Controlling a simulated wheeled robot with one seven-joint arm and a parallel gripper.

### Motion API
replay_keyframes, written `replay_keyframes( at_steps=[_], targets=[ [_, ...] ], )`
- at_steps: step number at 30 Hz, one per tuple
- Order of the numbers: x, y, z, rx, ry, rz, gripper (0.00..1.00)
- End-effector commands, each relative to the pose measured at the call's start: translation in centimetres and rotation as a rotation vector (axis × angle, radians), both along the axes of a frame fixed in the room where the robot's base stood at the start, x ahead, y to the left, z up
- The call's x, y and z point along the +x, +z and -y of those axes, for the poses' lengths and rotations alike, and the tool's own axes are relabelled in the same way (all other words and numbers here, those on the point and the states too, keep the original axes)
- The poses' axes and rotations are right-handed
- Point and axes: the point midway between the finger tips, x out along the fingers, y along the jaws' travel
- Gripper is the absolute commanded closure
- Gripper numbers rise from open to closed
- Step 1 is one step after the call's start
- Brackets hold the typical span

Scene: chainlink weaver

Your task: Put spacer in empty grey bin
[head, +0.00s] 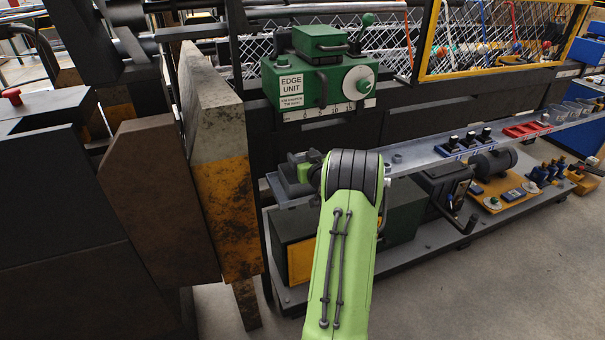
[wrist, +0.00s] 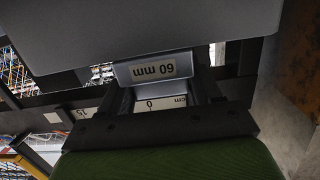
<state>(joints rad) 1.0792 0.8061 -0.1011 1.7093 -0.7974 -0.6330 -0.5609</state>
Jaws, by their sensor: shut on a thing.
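In the wrist view my gripper (wrist: 158,78) has its two dark fingers shut on a grey metal piece, the spacer (wrist: 153,70), labelled "60 mm". The label appears upside down. In the head view the bent green arm hides most of the gripper area, so the hold shows only in the wrist view. Small grey containers (head: 575,110) stand at the far right end of the shelf in the head view. They are too small to tell whether any is empty.
The green edge unit (head: 318,75) sits above the grey shelf (head: 405,160). A worn upright plate (head: 215,130) stands left of my arm. A blue tray (head: 468,148) and red tray (head: 527,129) rest on the shelf. A wide grey surface (wrist: 140,28) fills the top of the wrist view.

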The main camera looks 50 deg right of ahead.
Motion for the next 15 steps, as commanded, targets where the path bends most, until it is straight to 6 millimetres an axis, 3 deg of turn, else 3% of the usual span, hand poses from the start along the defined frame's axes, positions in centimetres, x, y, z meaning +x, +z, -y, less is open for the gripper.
replay_keyframes(
  at_steps=[5, 15],
  targets=[
    [0.0, -3.2, 0.0, 0.000, 0.000, 0.001, 0.76],
    [0.0, -3.5, 0.0, -0.001, 0.000, 0.002, 0.76]
  ],
)
